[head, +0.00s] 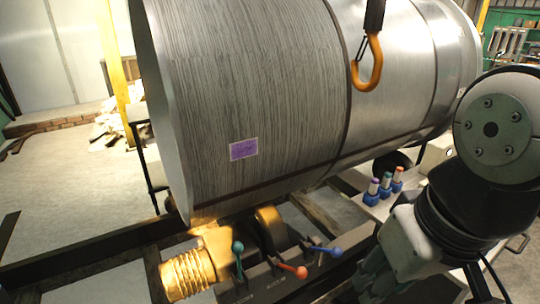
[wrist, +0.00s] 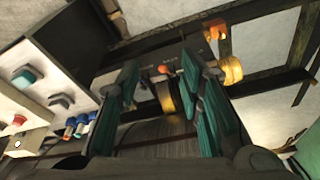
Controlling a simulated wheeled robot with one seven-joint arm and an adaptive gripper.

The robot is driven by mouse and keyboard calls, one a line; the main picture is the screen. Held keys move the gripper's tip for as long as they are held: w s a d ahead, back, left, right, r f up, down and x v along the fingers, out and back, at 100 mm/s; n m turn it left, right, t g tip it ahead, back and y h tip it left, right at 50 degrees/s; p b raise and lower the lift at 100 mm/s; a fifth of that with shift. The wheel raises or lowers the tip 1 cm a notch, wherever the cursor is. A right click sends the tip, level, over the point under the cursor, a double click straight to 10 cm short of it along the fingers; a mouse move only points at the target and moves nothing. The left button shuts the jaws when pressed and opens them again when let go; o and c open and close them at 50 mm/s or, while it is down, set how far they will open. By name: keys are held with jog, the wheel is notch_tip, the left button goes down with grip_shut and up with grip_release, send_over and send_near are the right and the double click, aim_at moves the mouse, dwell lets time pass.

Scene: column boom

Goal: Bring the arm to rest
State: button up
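My gripper (wrist: 160,65) is open in the wrist view, with its two teal-padded fingers spread and nothing held between them. Beyond the fingers are a lever with an orange knob and a golden roller. My arm (head: 455,190) is bent at the right of the head view, with its lower part running down toward the bottom edge.
A large metal cylinder (head: 260,90) with a purple label (head: 244,149) fills the head view's middle. An orange hook (head: 369,65) hangs before it. Below are levers with teal (head: 238,246), orange (head: 301,272) and blue (head: 335,252) knobs. A button panel (wrist: 22,100) lies left in the wrist view.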

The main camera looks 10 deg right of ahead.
jog(key=shift+d, duration=0.1)
notch_tip(320, 180, up, 6)
jog(key=t+p, duration=0.1)
jog(key=p, duration=0.4)
jog(key=shift+r, duration=0.25)
dwell(0.6)
